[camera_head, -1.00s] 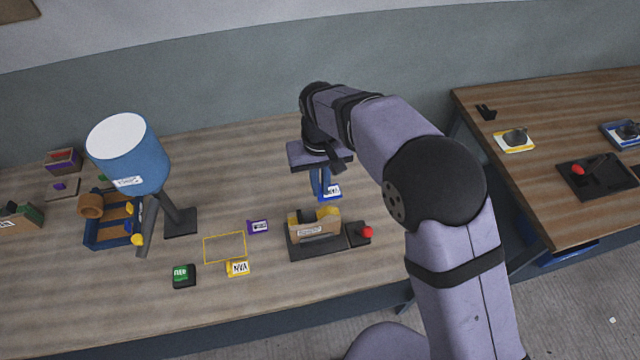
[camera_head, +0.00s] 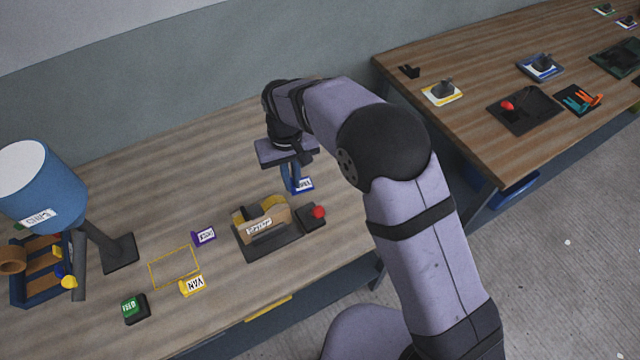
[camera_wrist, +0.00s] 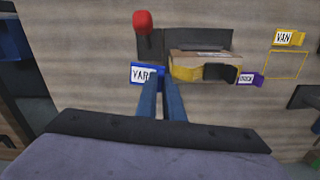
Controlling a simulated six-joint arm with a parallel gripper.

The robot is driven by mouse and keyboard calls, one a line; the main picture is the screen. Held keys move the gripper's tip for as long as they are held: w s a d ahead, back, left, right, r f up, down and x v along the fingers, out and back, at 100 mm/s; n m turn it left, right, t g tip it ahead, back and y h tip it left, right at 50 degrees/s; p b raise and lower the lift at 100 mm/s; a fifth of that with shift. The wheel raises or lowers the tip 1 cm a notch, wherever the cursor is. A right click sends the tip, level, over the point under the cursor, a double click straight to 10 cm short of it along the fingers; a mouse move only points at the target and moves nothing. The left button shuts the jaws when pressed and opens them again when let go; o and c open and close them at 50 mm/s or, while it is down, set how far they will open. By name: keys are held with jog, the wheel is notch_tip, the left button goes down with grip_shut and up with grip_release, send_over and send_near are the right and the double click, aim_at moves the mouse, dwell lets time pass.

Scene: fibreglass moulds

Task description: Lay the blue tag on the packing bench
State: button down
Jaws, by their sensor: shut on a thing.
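My gripper (camera_head: 296,188) is shut on the blue tag (camera_head: 305,185), a small blue piece with a white lettered face. In the wrist view the blue fingers (camera_wrist: 163,82) meet at the tag (camera_wrist: 143,74), whose lettering is partly hidden by them. The tag is over the left wooden bench (camera_head: 205,185), behind the tape dispenser (camera_head: 268,228); its height above the wood is hard to tell. A second wooden bench (camera_head: 455,125) stands to the right. Neither bench shows a readable name.
The red knob (camera_head: 318,212) is close to the tag. A purple tag (camera_head: 204,236), a yellow tag (camera_head: 192,286) and an empty yellow outline (camera_head: 174,267) lie further left. A blue lamp (camera_head: 40,190) stands at far left. A floor gap separates the benches; the right one holds several trays.

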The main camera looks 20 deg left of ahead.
jog(key=shift+m, duration=0.8)
jog(key=w+d+f+b, duration=0.1)
jog(key=w+f+b, duration=0.1)
jog(key=w, duration=0.1)
jog(key=w+d+f+b, duration=0.1)
jog(key=w+f+b, duration=0.1)
jog(key=w, duration=0.1)
jog(key=w+d+f+b, duration=0.1)
jog(key=w+f+b, duration=0.1)
jog(key=w+f, duration=0.1)
jog(key=shift+w+d+f, duration=0.1)
jog(key=shift+w+d, duration=0.25)
jog(key=shift+w, duration=0.1)
jog(key=shift+w+d+r+n+b, duration=0.25)
jog(key=shift+r+n, duration=0.7)
jog(key=shift+n, duration=1.1)
jog(key=shift+w+r+n+b, duration=0.1)
jog(key=shift+w+r+n, duration=0.2)
jog(key=shift+r+n, duration=1.25)
jog(key=shift+w+d+r+n+b, duration=0.1)
jog(key=shift+w+r+n, duration=0.25)
jog(key=shift+n, duration=2.25)
jog(key=shift+f+p, duration=1.6)
jog(key=shift+f, duration=3.4)
